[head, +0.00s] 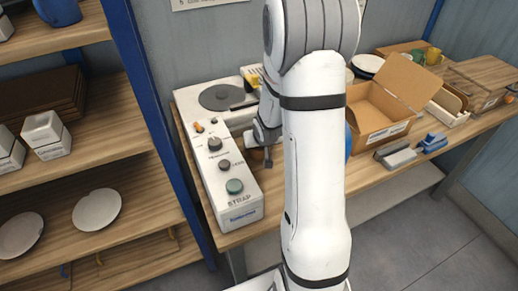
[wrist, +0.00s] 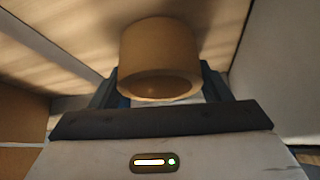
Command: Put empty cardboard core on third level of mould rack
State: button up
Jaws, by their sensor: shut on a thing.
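The cardboard core (wrist: 160,48) is a short, hollow tan cylinder in the middle of the wrist view. My gripper (wrist: 161,84) is shut on it, with a dark finger on each side and the open end facing the camera. In the head view my gripper (head: 266,134) is low beside the white strap machine, partly covered by my arm. The core is mostly hidden there. The rack (head: 130,113) with wooden shelves and blue posts stands at the left, apart from my gripper.
The strap machine (head: 237,212) stands between my gripper and the rack. The rack's middle shelf has bare wood right of the white blocks.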

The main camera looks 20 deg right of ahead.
jog(key=shift+f, duration=0.25)
jog(key=shift+f, duration=0.2)
jog(key=o, duration=1)
jog(key=shift+r, duration=0.1)
jog(key=shift+c, duration=0.2)
